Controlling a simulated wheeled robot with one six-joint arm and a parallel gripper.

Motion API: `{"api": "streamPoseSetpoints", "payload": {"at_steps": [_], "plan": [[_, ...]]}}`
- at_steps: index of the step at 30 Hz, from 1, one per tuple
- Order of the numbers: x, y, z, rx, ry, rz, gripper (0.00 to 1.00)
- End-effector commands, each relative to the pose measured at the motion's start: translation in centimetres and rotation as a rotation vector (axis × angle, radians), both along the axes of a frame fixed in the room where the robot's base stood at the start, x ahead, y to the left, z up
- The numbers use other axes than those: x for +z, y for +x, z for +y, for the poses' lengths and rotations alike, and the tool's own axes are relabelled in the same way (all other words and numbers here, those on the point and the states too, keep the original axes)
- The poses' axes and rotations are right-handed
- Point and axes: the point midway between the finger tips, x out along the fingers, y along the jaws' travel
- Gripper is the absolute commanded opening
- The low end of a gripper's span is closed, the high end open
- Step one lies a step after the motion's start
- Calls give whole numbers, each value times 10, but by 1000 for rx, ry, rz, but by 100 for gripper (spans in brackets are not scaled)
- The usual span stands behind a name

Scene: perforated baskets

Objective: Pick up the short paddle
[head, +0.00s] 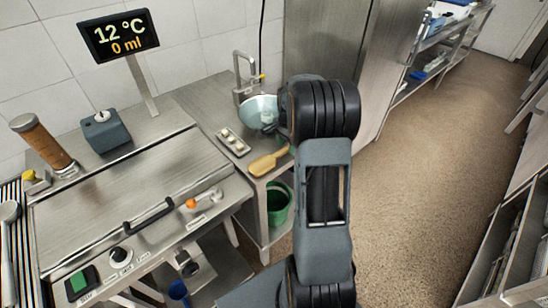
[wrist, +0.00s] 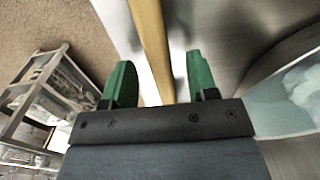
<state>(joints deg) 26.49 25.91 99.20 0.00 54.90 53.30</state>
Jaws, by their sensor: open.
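The short paddle (head: 268,162) is a tan, wooden-looking piece lying on the steel side table, near its front edge. In the wrist view a tan bar, apparently the paddle (wrist: 151,45), runs between the two green fingers of my gripper (wrist: 160,82). The fingers are apart, with a gap on both sides of the bar, and do not touch it. In the head view my arm hides the gripper and perhaps the right end of the paddle.
A pale bowl (head: 258,112) sits under the tap (head: 243,75) behind the paddle. A small tray with light round items (head: 233,141) lies to its left. A green bucket (head: 278,203) stands below the table. Open floor (head: 425,190) lies to the right.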

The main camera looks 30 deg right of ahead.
Motion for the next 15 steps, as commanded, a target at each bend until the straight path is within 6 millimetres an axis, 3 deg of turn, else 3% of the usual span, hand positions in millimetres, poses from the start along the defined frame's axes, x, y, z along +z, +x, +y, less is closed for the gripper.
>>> {"api": "streamPoseSetpoints", "payload": {"at_steps": [4, 12, 15], "plan": [[-12, 0, 0, 0, 1, 1, 53], [-14, 0, 0, 0, 0, 0, 53], [-14, 0, 0, 0, 0, 0, 45]]}}
